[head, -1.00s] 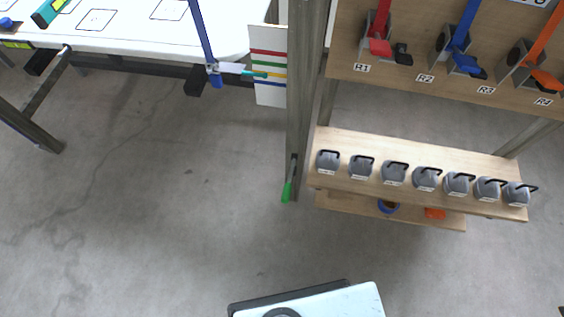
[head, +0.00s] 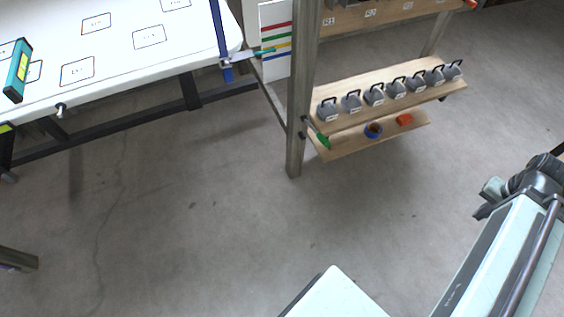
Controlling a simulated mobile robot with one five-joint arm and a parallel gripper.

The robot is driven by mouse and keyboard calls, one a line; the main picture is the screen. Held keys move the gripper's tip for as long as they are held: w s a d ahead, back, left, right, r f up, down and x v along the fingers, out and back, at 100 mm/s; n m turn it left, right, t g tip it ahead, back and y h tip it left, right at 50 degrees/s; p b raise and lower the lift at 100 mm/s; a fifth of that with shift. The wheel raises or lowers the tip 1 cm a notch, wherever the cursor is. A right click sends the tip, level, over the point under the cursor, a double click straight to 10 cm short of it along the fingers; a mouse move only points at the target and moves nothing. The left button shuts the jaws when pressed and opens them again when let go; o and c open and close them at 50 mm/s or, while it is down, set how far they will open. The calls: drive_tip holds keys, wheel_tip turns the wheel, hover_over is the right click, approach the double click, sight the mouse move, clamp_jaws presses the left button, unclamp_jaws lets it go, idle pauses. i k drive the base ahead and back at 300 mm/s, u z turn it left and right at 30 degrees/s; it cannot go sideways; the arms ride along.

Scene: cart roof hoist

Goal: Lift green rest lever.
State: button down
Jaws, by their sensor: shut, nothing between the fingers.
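The green rest lever (head: 323,141) is on the side of the grey upright post (head: 300,100), at the near left corner of the rack. Its thin grey arm slants down and to the right from a pivot on the post, and its green grip is at the lower end. The grip overlaps the left end of the lower wooden shelf in the picture. My arm shows at the lower right, well apart from the lever. My gripper's fingers are not in view.
A wooden shelf (head: 350,128) holds a row of grey weights with black handles. The floor in front is clear.

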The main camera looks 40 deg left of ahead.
sight(324, 141)
drive_tip(key=k, duration=0.6)
drive_tip(key=u, duration=1.3)
drive_tip(key=i, duration=0.55)
